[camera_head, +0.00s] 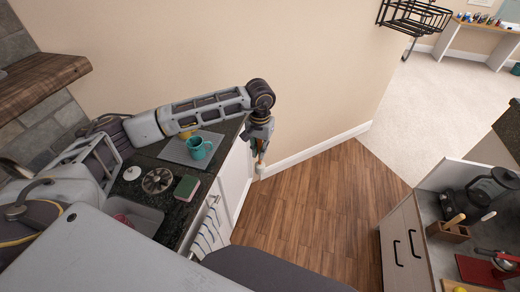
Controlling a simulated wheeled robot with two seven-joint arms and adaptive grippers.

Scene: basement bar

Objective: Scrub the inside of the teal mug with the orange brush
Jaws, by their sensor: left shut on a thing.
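The teal mug (197,149) stands upright on a grey mat (176,155) on the dark counter, below my left forearm. My left gripper (261,148) points down beyond the counter's right edge, to the right of the mug and apart from it. It is shut on the orange brush (261,158), whose pale head hangs down over the floor side of the counter. Most of the brush handle is hidden by the gripper. The inside of the mug shows only in part. My right gripper is not in view.
A sink (139,216), a round metal strainer-like item (157,181) and a green sponge or box (187,188) are nearer on the counter. A yellow item (185,134) sits behind the mug, partly hidden. A striped towel (208,235) hangs in front. The wooden floor (310,205) is clear.

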